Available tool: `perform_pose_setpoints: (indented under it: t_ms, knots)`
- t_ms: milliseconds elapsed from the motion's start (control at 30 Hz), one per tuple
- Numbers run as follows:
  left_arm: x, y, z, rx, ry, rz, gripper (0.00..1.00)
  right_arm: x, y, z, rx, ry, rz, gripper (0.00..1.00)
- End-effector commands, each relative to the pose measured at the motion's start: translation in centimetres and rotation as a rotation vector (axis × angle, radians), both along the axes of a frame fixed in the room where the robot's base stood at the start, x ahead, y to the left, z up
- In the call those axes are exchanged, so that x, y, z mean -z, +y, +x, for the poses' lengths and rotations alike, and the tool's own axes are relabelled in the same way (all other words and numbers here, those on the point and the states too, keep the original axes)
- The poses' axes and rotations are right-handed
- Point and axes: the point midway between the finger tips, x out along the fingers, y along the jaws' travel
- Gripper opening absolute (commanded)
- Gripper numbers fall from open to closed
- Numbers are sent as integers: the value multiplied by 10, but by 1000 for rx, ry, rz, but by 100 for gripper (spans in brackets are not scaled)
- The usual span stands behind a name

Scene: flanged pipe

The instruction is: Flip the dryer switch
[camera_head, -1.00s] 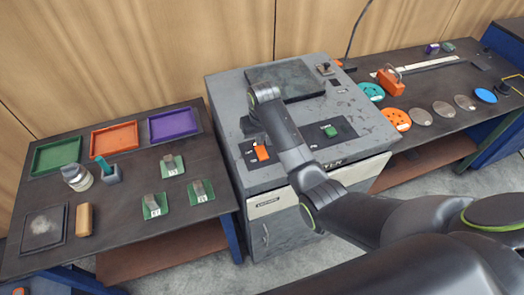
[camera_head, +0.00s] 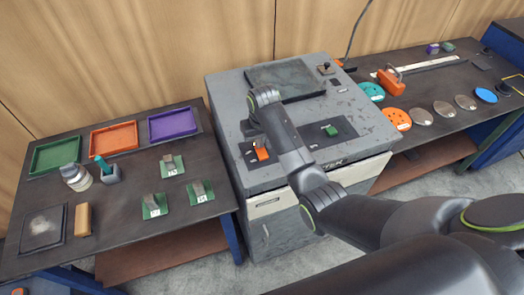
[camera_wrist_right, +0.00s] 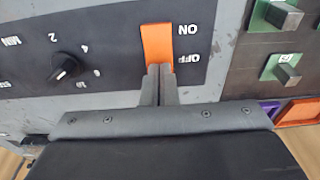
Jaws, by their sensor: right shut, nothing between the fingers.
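The dryer is the grey cabinet (camera_head: 225,95) in the middle of the head view. Its orange switch (camera_head: 262,154) is on the dark front-left panel, beside my right arm. In the right wrist view the orange switch (camera_wrist_right: 158,42) stands beside the printed words ON and OFF. My right gripper (camera_wrist_right: 159,72) is shut and empty, with its fingertips at the switch's lower edge, on the OFF side. I cannot tell whether they touch it. In the head view the fingertips are hard to make out below my wrist. My left gripper is not in view.
A black knob (camera_wrist_right: 64,66) sits on the panel. The left table has coloured trays (camera_head: 113,138) and green-based pieces (camera_head: 154,205). The right table holds discs (camera_head: 421,116).

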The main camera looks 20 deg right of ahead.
Motion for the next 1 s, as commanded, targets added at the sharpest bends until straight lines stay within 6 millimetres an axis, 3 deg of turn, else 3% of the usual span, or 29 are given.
perform_pose_setpoints:
  t_ms: [367,667,1000]
  knots:
    - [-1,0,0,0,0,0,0,1,0,0,0,1,0,0]
    - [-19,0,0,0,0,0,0,-25,0,0,0,0,0,0]
    - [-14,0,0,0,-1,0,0,-49,0,1,0,-2,0,0]
